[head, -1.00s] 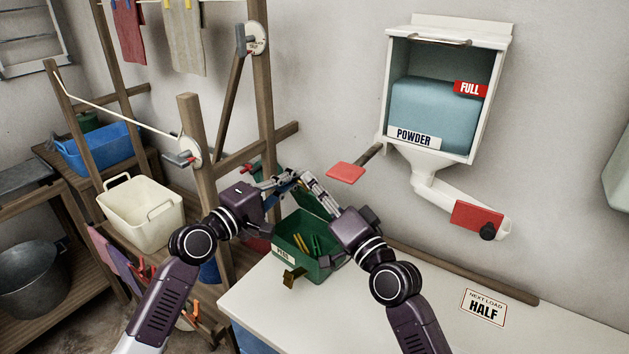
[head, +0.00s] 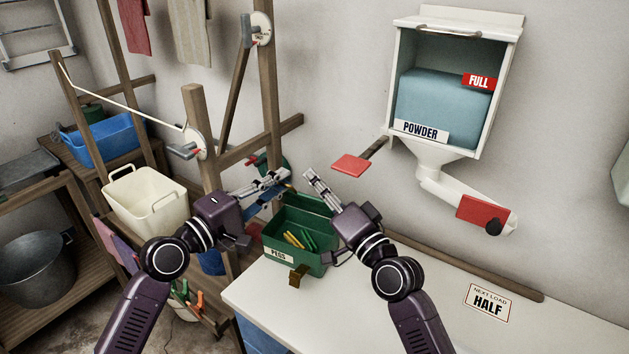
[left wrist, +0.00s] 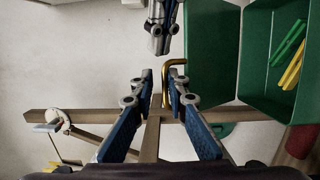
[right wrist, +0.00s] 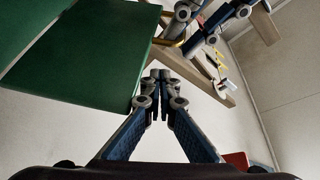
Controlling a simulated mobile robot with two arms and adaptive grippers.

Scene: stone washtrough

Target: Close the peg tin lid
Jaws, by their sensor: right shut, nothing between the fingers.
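The green peg tin (head: 308,262) sits open on the white counter, with yellow and green pegs inside. Its green lid (head: 305,208) stands raised at the tin's back; it fills the upper left of the right wrist view (right wrist: 90,65) and also shows in the left wrist view (left wrist: 210,55). A brass hooked piece (left wrist: 169,70) shows beside the lid's edge, near my left fingertips. My left gripper (head: 288,176) is partly open, left of the lid, with no clear hold on anything. My right gripper (head: 308,174) is shut and empty above the tin, beside the lid.
A wooden post and drying frame (head: 200,130) stand close to my left arm. A red paddle (head: 351,165) and the powder dispenser (head: 425,150) are on the wall behind.

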